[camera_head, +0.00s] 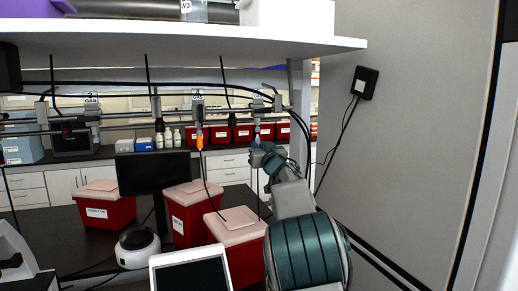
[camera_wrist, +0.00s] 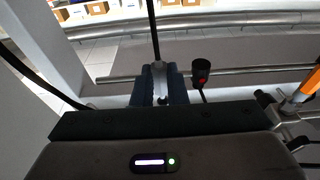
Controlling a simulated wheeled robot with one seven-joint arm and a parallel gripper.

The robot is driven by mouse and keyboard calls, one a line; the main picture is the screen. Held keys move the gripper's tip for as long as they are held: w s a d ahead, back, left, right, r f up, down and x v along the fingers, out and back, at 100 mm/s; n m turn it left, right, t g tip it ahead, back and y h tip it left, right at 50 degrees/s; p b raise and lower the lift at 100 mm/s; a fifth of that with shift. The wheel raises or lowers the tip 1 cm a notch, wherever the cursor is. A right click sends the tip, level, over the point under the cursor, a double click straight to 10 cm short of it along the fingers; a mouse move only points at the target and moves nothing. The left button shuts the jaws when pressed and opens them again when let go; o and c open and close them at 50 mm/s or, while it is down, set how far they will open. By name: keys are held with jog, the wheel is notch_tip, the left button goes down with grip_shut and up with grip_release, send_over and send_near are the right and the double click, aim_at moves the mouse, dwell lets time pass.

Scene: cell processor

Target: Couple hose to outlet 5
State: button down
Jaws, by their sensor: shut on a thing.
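My gripper (camera_head: 258,155) is raised at the gas rail below the shelf. In the wrist view its blue fingers (camera_wrist: 159,87) are shut on the grey end fitting of a black hose (camera_wrist: 152,30). The hose runs away from the fingers toward the top of that view. In the head view the fingers are just under the rightmost outlet (camera_head: 258,106), which has a GAS label; its number is too small to read surely. I cannot tell whether the fitting touches the outlet.
An orange fitting (camera_head: 199,140) hangs at the neighbouring outlet on the left; it shows at right in the wrist view (camera_wrist: 303,86). A black-and-red knob (camera_wrist: 201,72) lies between. Red bins (camera_head: 190,222), a monitor (camera_head: 153,172) and a shelf (camera_head: 190,39) surround the arm.

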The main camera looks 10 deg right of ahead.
dwell(0.4)
jog(key=shift+r+p, duration=0.65)
jog(key=shift+p, duration=0.05)
jog(key=shift+r, duration=0.15)
jog(key=shift+r, duration=0.15)
jog(key=c, duration=1.4)
grip_release()
jog(key=shift+o, duration=0.2)
jog(key=b+v, duration=0.6)
jog(key=v, duration=0.7)
jog(key=shift+s+d+f, duration=0.15)
jog(key=shift+s+f, duration=0.1)
jog(key=shift+s, duration=0.1)
